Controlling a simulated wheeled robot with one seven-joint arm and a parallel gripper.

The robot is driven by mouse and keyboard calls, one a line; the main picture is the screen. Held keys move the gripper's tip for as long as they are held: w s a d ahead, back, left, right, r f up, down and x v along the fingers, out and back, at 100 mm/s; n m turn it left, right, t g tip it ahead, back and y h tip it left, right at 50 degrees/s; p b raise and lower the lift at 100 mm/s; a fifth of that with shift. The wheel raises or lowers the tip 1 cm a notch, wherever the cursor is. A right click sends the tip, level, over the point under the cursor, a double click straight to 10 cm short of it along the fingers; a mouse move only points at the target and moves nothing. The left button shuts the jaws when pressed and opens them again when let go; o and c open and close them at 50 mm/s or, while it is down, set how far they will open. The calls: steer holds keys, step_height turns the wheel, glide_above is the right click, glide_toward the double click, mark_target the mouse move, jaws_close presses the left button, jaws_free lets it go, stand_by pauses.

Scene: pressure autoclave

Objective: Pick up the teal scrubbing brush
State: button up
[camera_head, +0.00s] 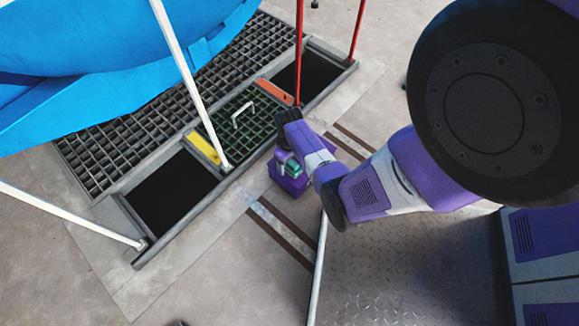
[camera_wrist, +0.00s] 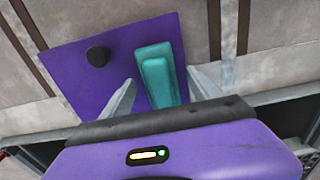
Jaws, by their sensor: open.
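The teal scrubbing brush (camera_wrist: 157,77) is a rounded teal block on a flat purple surface (camera_wrist: 70,70) in the wrist view. In the head view the brush (camera_head: 292,168) is a small teal patch on top of a purple box (camera_head: 290,186), partly hidden by my arm. My gripper (camera_wrist: 161,84) is open, with one pale finger on each side of the brush's near end. I cannot tell whether the fingers touch it. In the head view my gripper (camera_head: 284,156) is over the box.
A black knob (camera_wrist: 98,56) stands on the purple surface left of the brush. Behind the box are a floor grating (camera_head: 120,140), a green grate with a white handle (camera_head: 245,120) and open dark pits (camera_head: 170,190). A white pole (camera_head: 190,80) and red poles (camera_head: 299,50) rise nearby.

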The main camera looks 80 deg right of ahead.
mark_target(290, 161)
steer(key=shift+c, duration=0.4)
steer(key=c, duration=1.5)
steer(key=shift+o, duration=0.2)
steer(key=shift+r, duration=0.1)
step_height(290, 161, up, 20)
steer(key=p, duration=1)
